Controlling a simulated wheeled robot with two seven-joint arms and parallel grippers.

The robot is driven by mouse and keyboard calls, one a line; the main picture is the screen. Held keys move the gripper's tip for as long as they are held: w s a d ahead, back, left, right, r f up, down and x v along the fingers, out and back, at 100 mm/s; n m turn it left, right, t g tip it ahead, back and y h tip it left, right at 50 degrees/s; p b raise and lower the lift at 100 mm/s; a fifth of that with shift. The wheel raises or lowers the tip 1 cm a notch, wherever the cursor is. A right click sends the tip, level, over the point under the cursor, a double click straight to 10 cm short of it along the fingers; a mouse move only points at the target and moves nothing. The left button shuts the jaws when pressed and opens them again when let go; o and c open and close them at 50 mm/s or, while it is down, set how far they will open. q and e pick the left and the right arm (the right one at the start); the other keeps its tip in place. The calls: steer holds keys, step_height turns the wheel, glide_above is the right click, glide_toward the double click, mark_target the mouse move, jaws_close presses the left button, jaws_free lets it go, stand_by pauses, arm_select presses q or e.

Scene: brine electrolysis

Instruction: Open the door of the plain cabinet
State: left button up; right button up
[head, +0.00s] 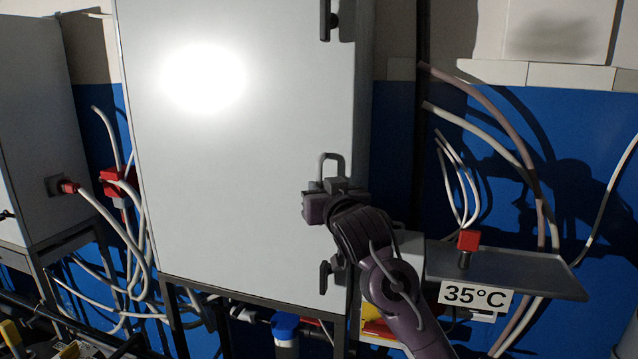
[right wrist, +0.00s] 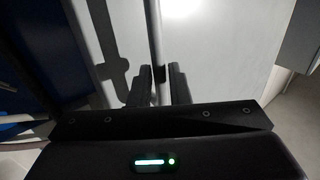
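A grey loop-shaped handle (head: 331,160) sits near the door's right edge. My right gripper (head: 334,190) is at this handle and hides its lower part. In the right wrist view, the two dark fingers (right wrist: 158,88) stand apart, with a pale vertical bar (right wrist: 153,35) running down to the gap between them. I cannot tell whether they press on the bar. My left gripper is not in view.
Dark fittings sit on the door's right side, above (head: 326,20) and below (head: 325,277) the handle. A grey shelf (head: 540,282) with a red-topped item (head: 468,240) and a 35°C sign (head: 475,296) stands at right. Cables hang on both sides. Another cabinet (head: 30,130) is at left.

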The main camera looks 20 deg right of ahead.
steer(key=shift+w+d+f, duration=0.1)
steer(key=shift+w, duration=1.05)
steer(key=shift+s, duration=0.1)
steer(key=shift+c, duration=0.3)
jaws_close()
